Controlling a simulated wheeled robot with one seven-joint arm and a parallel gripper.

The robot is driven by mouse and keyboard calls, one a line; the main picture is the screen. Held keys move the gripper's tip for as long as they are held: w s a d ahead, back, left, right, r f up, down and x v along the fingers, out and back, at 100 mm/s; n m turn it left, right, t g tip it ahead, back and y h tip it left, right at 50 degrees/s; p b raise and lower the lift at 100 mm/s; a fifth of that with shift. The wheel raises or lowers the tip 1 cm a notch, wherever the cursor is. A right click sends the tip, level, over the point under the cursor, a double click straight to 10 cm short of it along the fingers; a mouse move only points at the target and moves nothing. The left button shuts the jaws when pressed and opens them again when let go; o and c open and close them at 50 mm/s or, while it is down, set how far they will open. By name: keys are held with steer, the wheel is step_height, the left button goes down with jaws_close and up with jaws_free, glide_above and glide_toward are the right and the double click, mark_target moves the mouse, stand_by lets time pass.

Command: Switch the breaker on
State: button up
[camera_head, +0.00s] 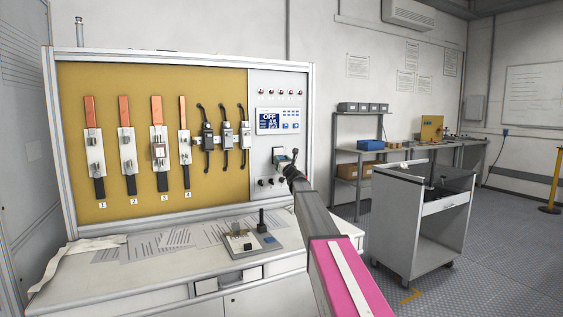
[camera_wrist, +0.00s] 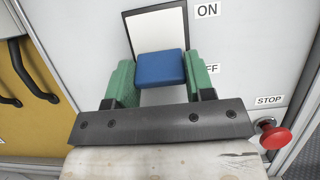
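The breaker has a blue handle (camera_wrist: 161,65) in front of a white plate with a dark frame (camera_wrist: 158,32). An ON label (camera_wrist: 207,10) sits above right, and an OFF label, partly hidden by a finger, sits lower. The handle is low on the plate, nearer the OFF label. My gripper (camera_wrist: 160,75) has its green fingers apart, one on each side of the handle. They are very close to its sides; contact is not clear. In the head view my gripper (camera_head: 287,160) is at the breaker on the grey panel (camera_head: 262,185), hiding most of it. The display (camera_head: 270,121) reads OFF.
A red STOP button (camera_wrist: 275,136) stands out just right of my gripper. Fuses and cables hang on the yellow board (camera_head: 140,80) to the left. A bench (camera_head: 130,275) with a small device (camera_head: 245,243) is below. A grey cart (camera_head: 395,220) stands right of my arm.

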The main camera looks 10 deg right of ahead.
mark_target(279, 155)
steer(key=shift+s+r+g+h, duration=0.2)
steer(key=shift+g+h, duration=0.1)
steer(key=shift+g, duration=0.4)
steer(key=shift+d+r+g+h, duration=0.1)
steer(key=shift+r+g+h, duration=0.35)
steer(key=shift+g, duration=0.85)
steer(key=shift+w+r+g+h, duration=0.1)
steer(key=shift+r+g+h, duration=0.2)
steer(key=shift+g, duration=0.55)
steer(key=shift+w+r+g+h, duration=0.15)
steer(key=shift+r+g, duration=0.25)
steer(key=shift+g, duration=0.45)
steer(key=shift+r+g+h, duration=0.25)
steer(key=shift+g+h, duration=0.15)
steer(key=shift+g, duration=0.6)
steer(key=o, duration=0.9)
steer(key=shift+s, duration=0.1)
